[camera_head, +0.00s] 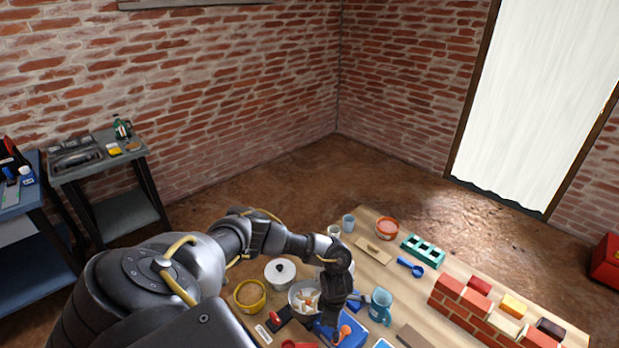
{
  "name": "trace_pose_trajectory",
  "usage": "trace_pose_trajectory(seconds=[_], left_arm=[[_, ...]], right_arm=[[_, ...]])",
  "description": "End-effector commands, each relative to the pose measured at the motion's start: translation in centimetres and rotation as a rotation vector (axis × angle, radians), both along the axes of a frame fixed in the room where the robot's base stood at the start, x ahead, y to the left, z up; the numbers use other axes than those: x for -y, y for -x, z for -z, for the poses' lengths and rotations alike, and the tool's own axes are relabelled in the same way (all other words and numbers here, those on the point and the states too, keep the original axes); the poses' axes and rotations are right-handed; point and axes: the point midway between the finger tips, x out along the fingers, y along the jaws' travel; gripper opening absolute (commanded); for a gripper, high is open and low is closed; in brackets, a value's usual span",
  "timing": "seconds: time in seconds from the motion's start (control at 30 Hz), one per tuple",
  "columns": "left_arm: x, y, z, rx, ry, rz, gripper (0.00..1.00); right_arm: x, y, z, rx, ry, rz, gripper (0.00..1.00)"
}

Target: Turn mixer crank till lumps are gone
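My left arm reaches in from the left, and its dark gripper (336,299) points down at the near edge of the wooden table (378,279). It is beside a white bowl (296,289) with pale and orange-brown contents; whether these are lumps is too small to tell. A blue part (352,336) with an orange knob (345,330) sits just below the gripper; I cannot tell whether this is the mixer crank. The fingertips are dark and partly hidden, so their opening and any contact are unclear. My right gripper is not in view.
Near the bowl stand a white lidded pot (280,271), a yellow tub of grainy stuff (250,295) and a blue mug (380,305). A blue scoop (411,267), a teal block mould (423,251) and a red tub (387,228) lie farther back. A small brick wall (470,317) fills the right side.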

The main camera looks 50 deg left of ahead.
Motion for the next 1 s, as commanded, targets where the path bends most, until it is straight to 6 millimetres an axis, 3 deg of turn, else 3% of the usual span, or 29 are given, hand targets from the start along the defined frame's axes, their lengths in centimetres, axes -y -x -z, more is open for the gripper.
trace_pose_trajectory(seconds=[0.43,1.0], left_arm=[[-0.01,0.0,0.97,0.0,0.0,0.0,0.0],[-0.02,0.0,0.03,0.0,0.0,0.0,0.0]], right_arm=[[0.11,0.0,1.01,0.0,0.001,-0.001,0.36],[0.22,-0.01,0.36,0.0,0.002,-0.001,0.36]])
